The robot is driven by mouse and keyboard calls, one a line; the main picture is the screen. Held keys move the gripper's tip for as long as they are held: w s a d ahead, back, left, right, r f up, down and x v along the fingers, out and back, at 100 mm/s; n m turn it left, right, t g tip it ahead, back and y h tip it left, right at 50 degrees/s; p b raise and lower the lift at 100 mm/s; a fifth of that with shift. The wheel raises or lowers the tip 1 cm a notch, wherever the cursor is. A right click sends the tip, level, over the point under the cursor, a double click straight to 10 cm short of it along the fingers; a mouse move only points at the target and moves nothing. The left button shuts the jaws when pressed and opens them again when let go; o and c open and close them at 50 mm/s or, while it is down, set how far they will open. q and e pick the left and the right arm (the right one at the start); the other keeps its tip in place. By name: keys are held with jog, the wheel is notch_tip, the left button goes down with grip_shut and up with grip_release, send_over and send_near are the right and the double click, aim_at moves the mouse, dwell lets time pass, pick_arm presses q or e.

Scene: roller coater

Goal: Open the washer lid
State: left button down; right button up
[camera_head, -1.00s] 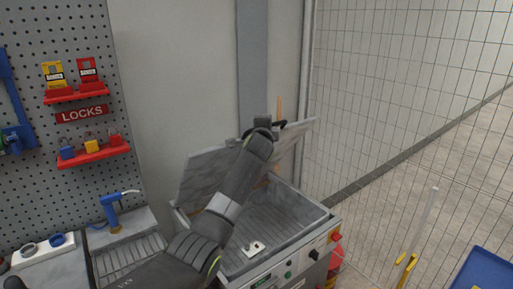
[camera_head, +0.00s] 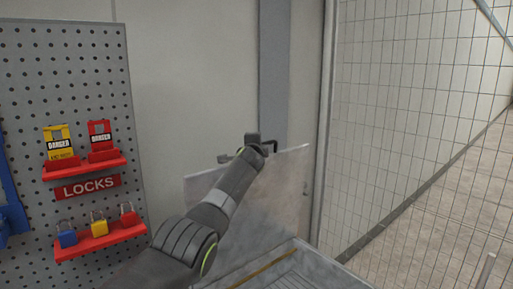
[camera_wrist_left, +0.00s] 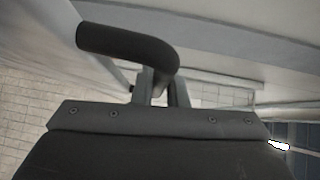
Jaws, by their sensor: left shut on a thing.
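The washer lid (camera_head: 265,208), a grey metal panel, stands raised and near upright at the back of the washer (camera_head: 318,262) in the head view. My left arm reaches up across the lid from the lower left. My left gripper (camera_head: 254,148) is at the lid's top edge, shut on the dark lid handle (camera_head: 294,149). In the left wrist view, the black bent handle (camera_wrist_left: 125,42) passes through the fingers (camera_wrist_left: 160,88). The contact is partly hidden by the gripper body. My right gripper is not in view.
A pegboard (camera_head: 75,80) with red lock shelves (camera_head: 100,242) is on the left. A grey post (camera_head: 273,85) and wall stand behind the lid. A wire mesh fence (camera_head: 410,120) is on the right.

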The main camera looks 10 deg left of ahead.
pick_arm(q)
jog(key=shift+w+a+f, duration=0.1)
jog(key=shift+a+f, duration=0.05)
jog(key=c, duration=1.7)
grip_release()
jog(key=shift+s+d+r+b, duration=0.3)
jog(key=shift+s+b, duration=0.75)
jog(key=shift+s, duration=1.8)
jog(key=shift+s+d+r+b, duration=0.1)
jog(key=shift+s+d+b, duration=0.3)
jog(key=shift+s+b, duration=1.6)
jog(key=shift+s+d+r+b, duration=0.2)
jog(key=shift+s+d, duration=0.15)
jog(key=shift+s, duration=3.4)
jog(key=shift+f, duration=0.1)
